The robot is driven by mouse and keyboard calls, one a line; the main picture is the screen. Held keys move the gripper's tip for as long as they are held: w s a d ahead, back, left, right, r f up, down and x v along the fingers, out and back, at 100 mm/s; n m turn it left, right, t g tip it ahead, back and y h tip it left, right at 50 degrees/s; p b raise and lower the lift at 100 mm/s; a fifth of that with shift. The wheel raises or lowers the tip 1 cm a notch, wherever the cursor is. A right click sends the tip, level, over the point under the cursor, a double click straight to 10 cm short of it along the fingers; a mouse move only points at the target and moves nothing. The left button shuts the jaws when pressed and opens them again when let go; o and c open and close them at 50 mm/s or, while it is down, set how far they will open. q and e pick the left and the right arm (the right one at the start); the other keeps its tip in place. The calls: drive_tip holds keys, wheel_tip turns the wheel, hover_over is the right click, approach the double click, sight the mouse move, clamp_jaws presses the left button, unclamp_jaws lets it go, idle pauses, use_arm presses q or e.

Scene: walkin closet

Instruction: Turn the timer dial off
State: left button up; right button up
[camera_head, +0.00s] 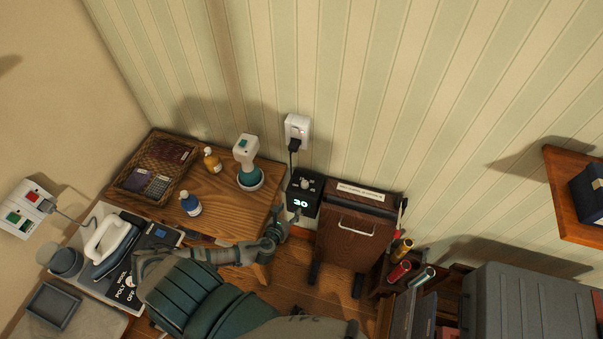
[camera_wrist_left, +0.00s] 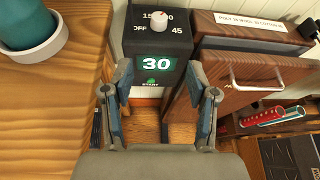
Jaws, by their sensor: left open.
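The timer (camera_head: 316,190) is a black box on the wall side, between the wooden table and a brown cabinet. Its lit display reads 30. In the left wrist view, the white timer dial (camera_wrist_left: 159,22) sits on its top face among the marks OFF, 15 and 45, with another mark partly covered by the dial. Which mark the dial points at is hard to tell. A green START mark (camera_wrist_left: 151,82) is below the display. My left gripper (camera_head: 292,218) is open and empty just in front of the timer; its fingers (camera_wrist_left: 160,78) stand apart below the display. My right gripper is not in view.
The wooden table (camera_head: 228,200) at left holds a wicker tray (camera_head: 126,178), bottles and a teal-based sprayer (camera_head: 248,176). The brown cabinet (camera_head: 352,238) stands close on the timer's right. A black cord runs up to a wall socket (camera_head: 297,130).

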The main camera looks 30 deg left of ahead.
use_arm(q)
drive_tip(key=r+m, duration=0.1)
approach(304, 185)
drive_tip(key=b+x, duration=0.1)
drive_tip(key=x, duration=0.9)
drive_tip(key=shift+b, duration=0.35)
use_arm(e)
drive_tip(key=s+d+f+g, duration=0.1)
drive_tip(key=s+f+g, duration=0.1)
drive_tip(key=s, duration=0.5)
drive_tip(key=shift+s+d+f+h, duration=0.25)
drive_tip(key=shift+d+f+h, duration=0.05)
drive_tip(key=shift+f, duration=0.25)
use_arm(q)
drive_tip(key=shift+a, duration=0.1)
drive_tip(key=c, duration=0.4)
clamp_jaws()
